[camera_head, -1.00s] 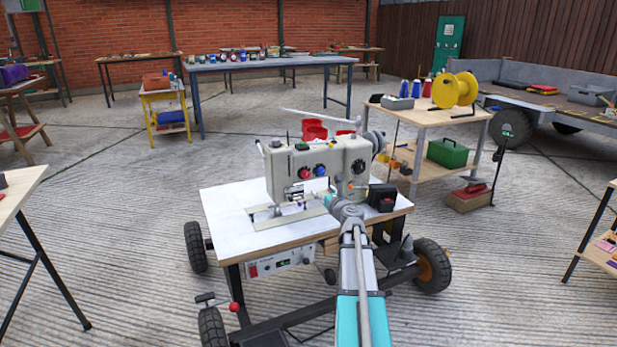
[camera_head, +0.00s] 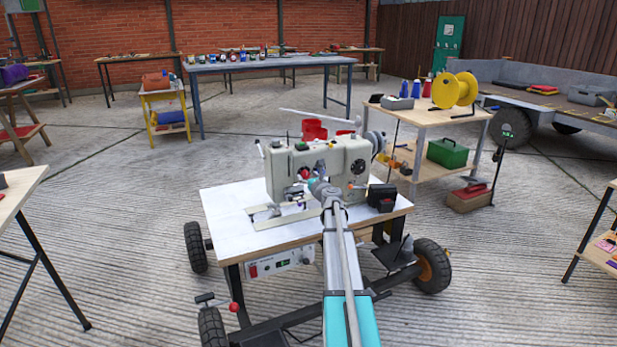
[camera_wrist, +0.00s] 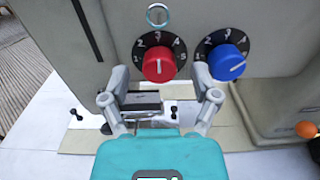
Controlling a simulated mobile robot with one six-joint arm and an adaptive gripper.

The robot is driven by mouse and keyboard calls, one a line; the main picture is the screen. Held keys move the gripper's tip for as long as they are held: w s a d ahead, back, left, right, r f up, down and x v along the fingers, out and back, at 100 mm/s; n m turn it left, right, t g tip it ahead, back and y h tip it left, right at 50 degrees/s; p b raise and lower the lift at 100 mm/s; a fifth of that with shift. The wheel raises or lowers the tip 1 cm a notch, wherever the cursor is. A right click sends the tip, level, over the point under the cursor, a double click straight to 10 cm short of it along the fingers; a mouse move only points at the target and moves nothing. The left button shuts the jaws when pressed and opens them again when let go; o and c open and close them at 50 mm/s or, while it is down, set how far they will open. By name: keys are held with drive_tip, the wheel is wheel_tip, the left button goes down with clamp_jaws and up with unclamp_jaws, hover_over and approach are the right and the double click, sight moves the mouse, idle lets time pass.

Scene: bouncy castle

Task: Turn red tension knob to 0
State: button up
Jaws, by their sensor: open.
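The red tension knob (camera_wrist: 159,64) is on the face of the sewing machine (camera_head: 345,162), over a black dial with white numbers. Its white pointer line stands nearly straight up, near the 3; the 0 mark is not visible. A blue knob (camera_wrist: 227,63) with a similar dial is just to its right. My gripper (camera_wrist: 160,82) is open in the wrist view, one finger low on each side of the red knob. The right finger is between the red and blue knobs. I cannot tell whether either finger touches the red knob. In the head view my arm's end is at the machine front.
The machine stands on a wheeled white-topped table (camera_head: 232,212). A small black box (camera_head: 382,197) sits at its right. An orange ball-shaped knob (camera_wrist: 306,129) is at the right of the wrist view. A metal ring (camera_wrist: 157,15) is above the red knob.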

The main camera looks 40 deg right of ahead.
drive_tip(key=shift+w, duration=0.35)
drive_tip(key=c, duration=1)
drive_tip(key=shift+d, duration=0.45)
clamp_jaws()
drive_tip(key=shift+a, duration=0.3)
